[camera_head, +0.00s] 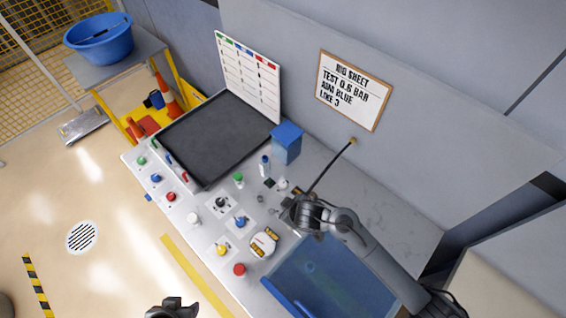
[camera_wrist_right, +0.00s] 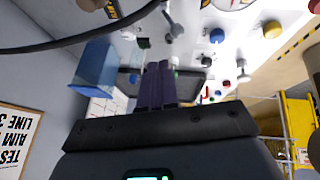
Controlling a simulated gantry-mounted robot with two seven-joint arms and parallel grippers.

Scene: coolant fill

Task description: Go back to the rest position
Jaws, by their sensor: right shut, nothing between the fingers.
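My right gripper (camera_head: 286,205) hangs over the bench, left of the translucent blue tub, near several small fittings. In the right wrist view its two purple fingers (camera_wrist_right: 160,84) are together with nothing between them. A dark part of my left gripper (camera_head: 172,308) shows at the bottom edge of the head view, off the bench front; its fingers cannot be made out. The white bench (camera_head: 400,215) carries coloured caps and knobs along its front and middle. A blue box (camera_head: 287,143) stands at its back; it also shows in the wrist view (camera_wrist_right: 95,65).
A blue tub (camera_head: 340,270) sits beneath my right forearm. A thin black hose (camera_head: 328,170) rises beside the right gripper. A dark tray (camera_head: 215,138) and white chart board (camera_head: 249,75) stand at left. A sign (camera_head: 352,90) hangs on the wall. Floor space lies open left.

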